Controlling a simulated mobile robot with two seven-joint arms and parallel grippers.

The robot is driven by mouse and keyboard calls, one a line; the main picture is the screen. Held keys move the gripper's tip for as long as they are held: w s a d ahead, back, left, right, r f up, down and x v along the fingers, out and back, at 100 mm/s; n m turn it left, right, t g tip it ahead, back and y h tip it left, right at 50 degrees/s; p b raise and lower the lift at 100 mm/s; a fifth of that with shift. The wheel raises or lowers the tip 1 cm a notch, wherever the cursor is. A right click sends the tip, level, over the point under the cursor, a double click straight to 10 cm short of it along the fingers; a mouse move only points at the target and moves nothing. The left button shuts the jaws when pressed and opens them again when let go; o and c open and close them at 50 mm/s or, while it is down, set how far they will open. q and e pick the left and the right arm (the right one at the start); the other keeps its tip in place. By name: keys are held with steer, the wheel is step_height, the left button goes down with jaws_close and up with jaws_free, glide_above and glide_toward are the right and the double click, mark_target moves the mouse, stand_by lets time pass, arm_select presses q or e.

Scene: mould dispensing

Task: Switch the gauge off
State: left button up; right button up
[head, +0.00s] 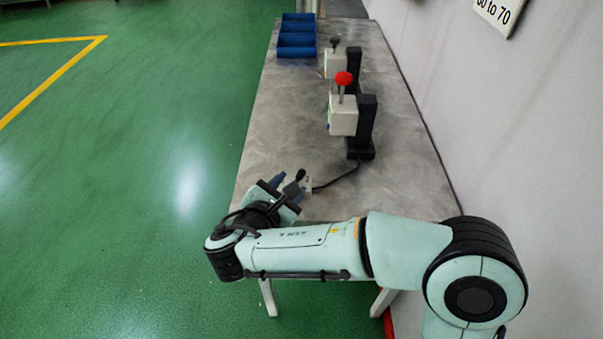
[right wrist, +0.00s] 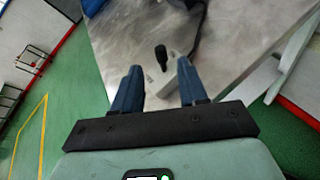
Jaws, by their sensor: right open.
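A small pale switch box (right wrist: 160,84) with a black lever (right wrist: 161,55) sits on the near part of the table. In the right wrist view it shows between and beyond my fingertips. The lever (head: 300,175) also shows in the head view, the box partly hidden by my gripper. My right gripper (right wrist: 158,76) is open and empty, its blue-grey fingers pointing toward the box; I cannot tell whether they touch it. A white device with a red knob (head: 343,116) stands on a black stand beyond; which thing is the gauge is unclear. My left gripper is not in view.
A black cable (head: 337,180) runs from the stand (head: 366,125) toward the switch box. A second white device with a black knob (head: 332,64) and blue bins (head: 297,38) stand farther back. A wall (head: 480,110) borders the table (head: 285,120) on the right.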

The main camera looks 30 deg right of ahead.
mark_target(300, 175)
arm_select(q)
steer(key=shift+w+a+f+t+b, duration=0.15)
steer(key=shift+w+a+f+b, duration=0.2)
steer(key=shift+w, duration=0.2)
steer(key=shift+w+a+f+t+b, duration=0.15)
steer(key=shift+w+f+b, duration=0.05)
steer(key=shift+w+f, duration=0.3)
arm_select(e)
steer(key=x, duration=0.8)
steer(key=shift+d, duration=0.15)
steer(key=shift+c, duration=0.2)
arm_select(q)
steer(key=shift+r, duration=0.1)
arm_select(e)
jaws_close()
